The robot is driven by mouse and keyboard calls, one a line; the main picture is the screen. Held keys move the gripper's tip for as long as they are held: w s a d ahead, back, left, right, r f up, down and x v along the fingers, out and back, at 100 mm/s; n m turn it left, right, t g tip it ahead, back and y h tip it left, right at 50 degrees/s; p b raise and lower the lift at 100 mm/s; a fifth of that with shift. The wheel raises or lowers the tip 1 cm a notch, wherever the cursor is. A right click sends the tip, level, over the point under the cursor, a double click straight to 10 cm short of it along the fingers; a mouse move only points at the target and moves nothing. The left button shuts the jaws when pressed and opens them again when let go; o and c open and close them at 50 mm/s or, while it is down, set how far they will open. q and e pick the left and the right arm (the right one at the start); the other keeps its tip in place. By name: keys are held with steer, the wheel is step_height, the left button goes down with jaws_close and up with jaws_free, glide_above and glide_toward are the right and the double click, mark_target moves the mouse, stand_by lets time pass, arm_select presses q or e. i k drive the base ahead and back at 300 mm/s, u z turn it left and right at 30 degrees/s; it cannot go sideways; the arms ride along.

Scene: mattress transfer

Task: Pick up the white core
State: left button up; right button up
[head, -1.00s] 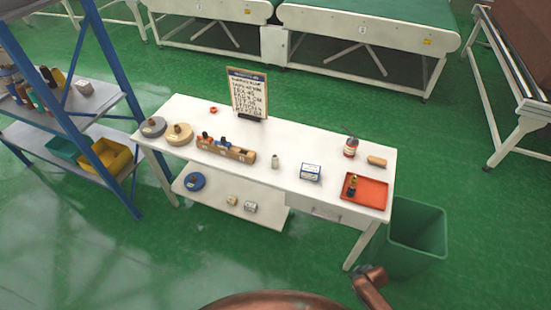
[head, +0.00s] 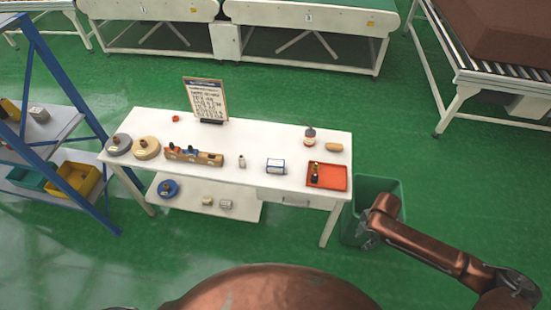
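A small white upright cylinder (head: 242,161), which looks like the white core, stands on the white table (head: 260,135) right of the wooden block holder (head: 206,158). It is small in the picture, and nothing touches it. My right gripper (head: 366,234) is in front of the green bin, to the right of the table and well apart from the cylinder. Its fingers are small and dark, so I cannot tell whether they are open. My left gripper is not in view.
A green bin (head: 378,187) stands at the table's right end. A blue-framed shelf (head: 62,140) is at left.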

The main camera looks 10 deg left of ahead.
mark_target(241, 157)
steer(key=i, duration=1.3)
steer(key=u, duration=2.15)
